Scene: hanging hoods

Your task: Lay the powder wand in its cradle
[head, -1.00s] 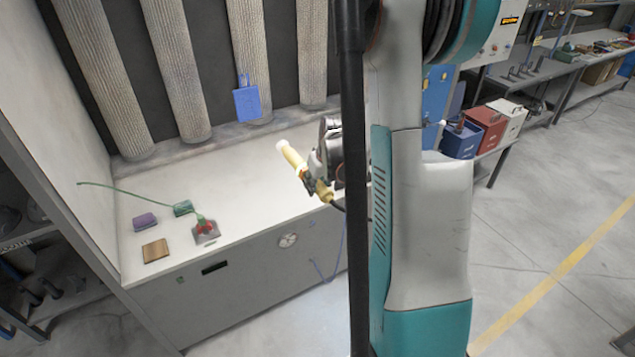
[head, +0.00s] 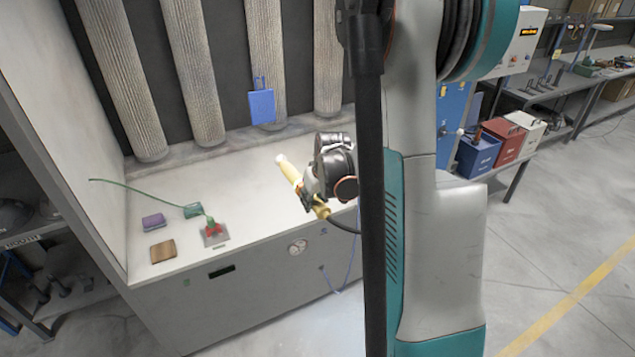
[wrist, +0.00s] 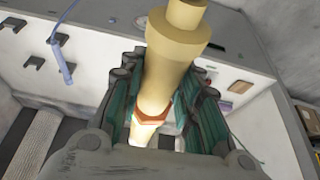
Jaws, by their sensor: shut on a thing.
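The powder wand (head: 291,172) is pale yellow with a whitish tip and a brassy rear end, from which a dark hose runs. My gripper (head: 307,189) is shut around its body and holds it tilted, tip up and left, over the front right of the booth's white worktop. In the wrist view the wand (wrist: 170,65) lies between the green-padded fingers, with an orange band near the grip. I cannot make out the cradle for certain. A small grey plate with a red fixture (head: 213,231) sits on the worktop, with a thin green line leading to it.
A purple block (head: 153,221), a green block (head: 193,210) and a brown block (head: 162,251) lie on the left of the worktop (head: 250,195). A blue plate (head: 262,106) hangs before the ribbed filter columns. A blue cord hangs at the booth front.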

